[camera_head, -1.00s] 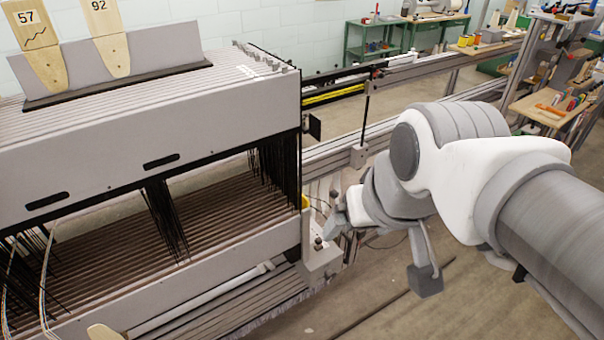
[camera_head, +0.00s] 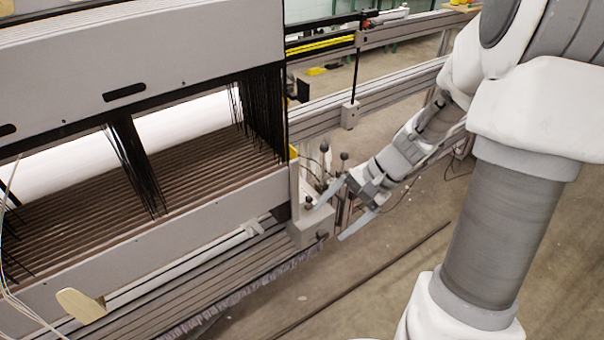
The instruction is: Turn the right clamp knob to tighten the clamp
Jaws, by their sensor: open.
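At the right end of the loom frame a light grey clamp block (camera_head: 310,232) is in view. A small dark knob (camera_head: 308,201) stands on top of it. Two dark ball-topped levers, one taller (camera_head: 324,148) and one further right (camera_head: 344,156), rise just behind. I cannot tell for sure which one is the right clamp knob. My gripper (camera_head: 331,221) is open, its two grey fingers spread and pointing left toward the block. Nothing shows between the fingers. The upper finger passes close to the small knob; whether it touches is unclear. The lower finger hides part of the area beside the block.
The loom's grey frame (camera_head: 140,60) with rows of heddles fills the left. A metal rail (camera_head: 400,88) runs behind my arm, with a grey block (camera_head: 350,114) hanging from a rod. A wooden paddle (camera_head: 80,304) lies lower left.

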